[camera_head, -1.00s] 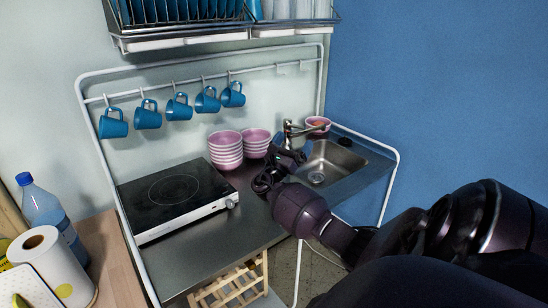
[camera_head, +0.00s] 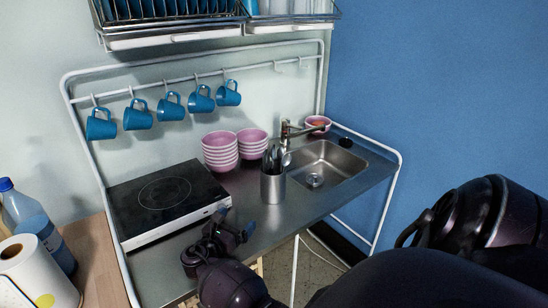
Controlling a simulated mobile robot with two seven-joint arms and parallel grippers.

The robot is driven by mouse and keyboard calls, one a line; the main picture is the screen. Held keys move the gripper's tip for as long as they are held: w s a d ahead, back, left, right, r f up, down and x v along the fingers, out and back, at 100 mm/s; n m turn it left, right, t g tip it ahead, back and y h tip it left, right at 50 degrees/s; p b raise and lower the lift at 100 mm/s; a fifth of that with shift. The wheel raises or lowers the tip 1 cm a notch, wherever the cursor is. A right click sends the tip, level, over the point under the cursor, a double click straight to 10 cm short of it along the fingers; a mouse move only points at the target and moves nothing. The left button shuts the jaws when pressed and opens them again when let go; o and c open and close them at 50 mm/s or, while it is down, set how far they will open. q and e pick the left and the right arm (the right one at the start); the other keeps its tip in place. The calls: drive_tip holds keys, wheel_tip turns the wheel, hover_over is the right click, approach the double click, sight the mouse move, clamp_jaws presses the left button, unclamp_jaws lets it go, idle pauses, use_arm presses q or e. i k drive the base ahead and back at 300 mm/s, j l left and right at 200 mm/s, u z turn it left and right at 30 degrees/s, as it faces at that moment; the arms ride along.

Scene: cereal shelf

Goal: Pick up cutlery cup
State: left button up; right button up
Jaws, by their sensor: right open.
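The cutlery cup (camera_head: 272,187) is a grey metal cylinder with dark and silver cutlery handles sticking out of its top. It stands upright on the steel counter, left of the sink and in front of the pink bowls. My right gripper (camera_head: 236,224) is open and empty, left of the cup and nearer to me, by the front of the hob. It is apart from the cup in the picture. My left gripper is not in view.
A black hob (camera_head: 165,203) stands left. Stacked pink bowls (camera_head: 220,153) stand behind the cup. The sink (camera_head: 325,165) lies right. Blue mugs (camera_head: 170,106) hang above. A bottle (camera_head: 32,222) and a paper roll (camera_head: 28,270) stand at the far left.

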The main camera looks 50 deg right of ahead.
sight(273, 186)
drive_tip(key=i+l, duration=0.1)
drive_tip(key=l, duration=0.6)
drive_tip(key=i+l, duration=0.1)
drive_tip(key=l, duration=0.6)
